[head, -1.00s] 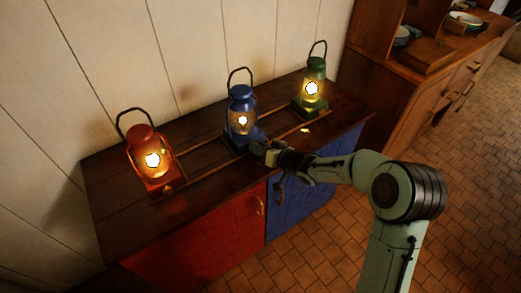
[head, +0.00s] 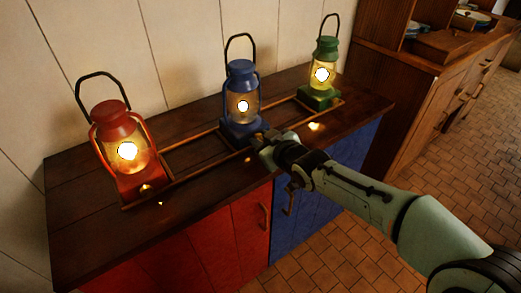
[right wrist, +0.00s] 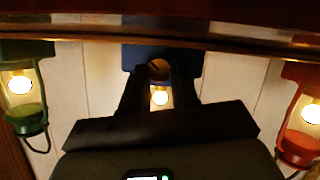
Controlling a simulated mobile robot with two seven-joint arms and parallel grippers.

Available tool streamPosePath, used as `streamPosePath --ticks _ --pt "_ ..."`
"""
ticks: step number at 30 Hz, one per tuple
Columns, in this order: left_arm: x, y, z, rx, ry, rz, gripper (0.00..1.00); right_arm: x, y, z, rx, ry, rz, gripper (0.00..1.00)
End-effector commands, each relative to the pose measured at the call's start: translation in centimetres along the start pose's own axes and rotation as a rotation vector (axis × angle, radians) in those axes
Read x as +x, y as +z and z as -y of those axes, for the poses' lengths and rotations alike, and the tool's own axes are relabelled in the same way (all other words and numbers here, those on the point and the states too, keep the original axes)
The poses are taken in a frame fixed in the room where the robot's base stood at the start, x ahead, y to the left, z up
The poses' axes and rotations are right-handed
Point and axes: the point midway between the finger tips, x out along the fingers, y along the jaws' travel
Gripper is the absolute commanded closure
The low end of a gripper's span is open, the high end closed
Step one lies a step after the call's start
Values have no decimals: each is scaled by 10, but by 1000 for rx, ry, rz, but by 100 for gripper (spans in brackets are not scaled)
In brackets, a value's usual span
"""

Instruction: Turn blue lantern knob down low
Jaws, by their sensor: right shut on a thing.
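The blue lantern (head: 241,88) stands lit on the dark wooden counter, between the red lantern (head: 118,135) and the green lantern (head: 324,60), both also lit. My right gripper (head: 263,140) is at the front of the blue lantern's base. The right wrist view is upside down and shows the blue base (right wrist: 190,62) at the top middle. There the round brownish knob (right wrist: 159,69) sits between my two dark fingertips, which are shut on it. In the head view the gripper hides the knob. My left gripper is not in view.
A wooden rail frame (head: 190,152) runs along the counter (head: 85,225) around the lantern bases. Red (head: 205,248) and blue (head: 325,190) cabinet doors are below. A wooden dresser (head: 430,75) stands at the right. The tiled floor is clear at lower right.

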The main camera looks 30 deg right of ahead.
Motion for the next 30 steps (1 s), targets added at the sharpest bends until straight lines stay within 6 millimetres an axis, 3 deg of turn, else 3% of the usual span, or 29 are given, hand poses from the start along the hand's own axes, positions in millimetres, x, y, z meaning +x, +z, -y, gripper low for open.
streamPosePath --ticks 4,30 --pt "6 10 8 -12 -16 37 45 -3 0 -3 -72 38 3 100" --pt "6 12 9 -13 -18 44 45 -1 -3 6 -473 196 -5 100"
